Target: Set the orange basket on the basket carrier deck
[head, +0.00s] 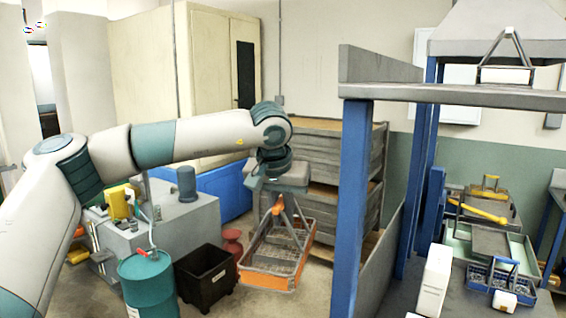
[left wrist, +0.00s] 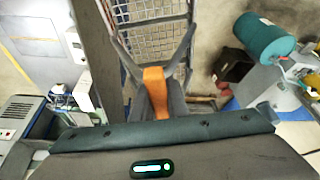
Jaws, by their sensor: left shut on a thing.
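The orange basket (head: 268,268), a wire-mesh tray with orange sides and a tall handle, hangs tilted under my left gripper (head: 281,204) in the head view. My left gripper is shut on the orange grip of its handle. The left wrist view shows this grip (left wrist: 154,78) between the dark fingers, with the basket mesh (left wrist: 160,40) beyond. A grey plate with yellow-handled parts (head: 490,242) lies at the right; I cannot tell surely whether it is the basket carrier deck. My right gripper is not in view.
A blue post (head: 352,210) and grey side panel stand between the basket and the right-hand equipment. A basket with a blue handle (head: 492,280) and a white box (head: 434,280) are there. A black crate (head: 206,277), teal drum (head: 150,290) and wooden crates (head: 335,175) surround the held basket.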

